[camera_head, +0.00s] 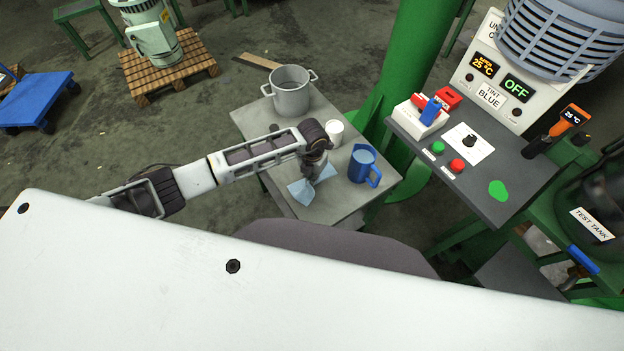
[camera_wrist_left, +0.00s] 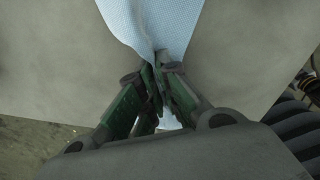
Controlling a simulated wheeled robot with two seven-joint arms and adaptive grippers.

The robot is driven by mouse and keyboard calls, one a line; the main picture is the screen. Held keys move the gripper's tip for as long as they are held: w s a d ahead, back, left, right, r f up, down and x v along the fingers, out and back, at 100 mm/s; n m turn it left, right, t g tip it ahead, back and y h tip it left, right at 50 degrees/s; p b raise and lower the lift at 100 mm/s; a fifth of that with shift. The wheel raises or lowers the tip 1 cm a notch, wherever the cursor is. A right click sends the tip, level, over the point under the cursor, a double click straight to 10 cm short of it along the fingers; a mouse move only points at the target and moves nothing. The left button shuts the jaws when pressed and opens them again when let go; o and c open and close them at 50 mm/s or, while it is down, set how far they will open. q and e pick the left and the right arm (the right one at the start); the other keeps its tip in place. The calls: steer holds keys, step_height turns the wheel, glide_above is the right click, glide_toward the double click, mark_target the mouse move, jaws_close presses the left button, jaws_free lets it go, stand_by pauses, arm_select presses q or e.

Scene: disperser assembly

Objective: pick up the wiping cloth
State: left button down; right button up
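The wiping cloth (camera_head: 301,191) is light blue and lies at the front left part of the small grey table (camera_head: 340,209). My left gripper (camera_head: 314,174) reaches down over it from the left. In the left wrist view the fingers (camera_wrist_left: 160,78) are close together, with the cloth (camera_wrist_left: 160,20) pinched and creased between them. The cloth fans out beyond the fingertips, and a bit shows below them. I cannot tell whether it is clear of the tabletop. My right gripper is not in view.
A blue mug (camera_head: 362,164), a white cup (camera_head: 334,131) and a grey pot (camera_head: 290,91) stand on the table near my left arm. A control panel (camera_head: 476,166) with buttons is to the right, beside a green column (camera_head: 414,50).

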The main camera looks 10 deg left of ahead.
arm_select(q)
steer(key=shift+s+a+f, duration=0.3)
steer(key=shift+f, duration=0.1)
steer(key=shift+w+r+p, duration=0.15)
steer(key=shift+r+p, duration=0.4)
steer(key=shift+r, duration=0.1)
steer(key=shift+w+r+p, duration=0.15)
steer(key=shift+r+p, duration=0.35)
steer(key=shift+r, duration=0.15)
step_height(320, 180, up, 10)
steer(key=p, duration=0.6)
steer(key=shift+d, duration=0.15)
steer(key=shift+f, duration=0.1)
